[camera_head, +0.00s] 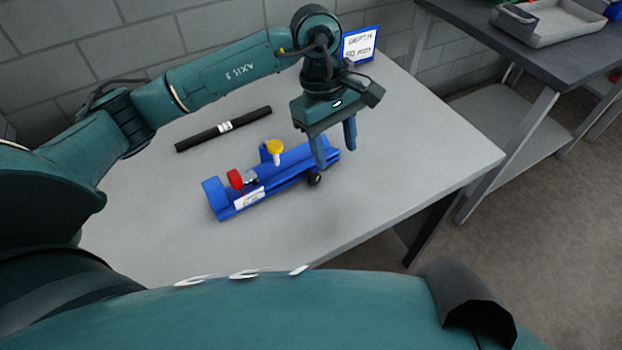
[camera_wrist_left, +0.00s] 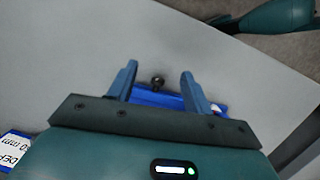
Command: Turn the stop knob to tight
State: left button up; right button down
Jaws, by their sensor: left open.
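A blue crimper fixture (camera_head: 285,165) lies on the grey table, with a red knob (camera_head: 235,179) near its left end and a yellow-topped part (camera_head: 275,147) mid-length. A small black knob (camera_head: 314,179) sticks out of its near side, toward the right end. Which knob is the stop knob is not labelled legibly. My left gripper (camera_head: 335,156) points down over the fixture's right end, open and empty. In the left wrist view the black knob (camera_wrist_left: 157,82) shows between the open fingers (camera_wrist_left: 158,70), and part of the blue fixture (camera_wrist_left: 158,98) is hidden by the gripper. My right gripper is out of view.
A black rod (camera_head: 223,129) with a white label lies on the table behind the fixture. A blue-framed sign (camera_head: 360,43) stands at the back. The table (camera_head: 430,150) is clear to the right. A darker bench (camera_head: 470,25) with a grey tray (camera_head: 550,25) stands beyond.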

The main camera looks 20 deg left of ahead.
aim_at(312, 176)
pick_arm(q)
jog(key=w+a+t+y, duration=0.1)
jog(key=w+a+y, duration=0.15)
jog(key=a, duration=0.25)
jog(key=f, duration=1.2)
jog(key=shift+s+d, duration=0.15)
jog(key=shift+s, duration=0.15)
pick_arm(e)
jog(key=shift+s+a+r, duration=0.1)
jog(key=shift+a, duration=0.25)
pick_arm(q)
jog(key=shift+c, duration=0.5)
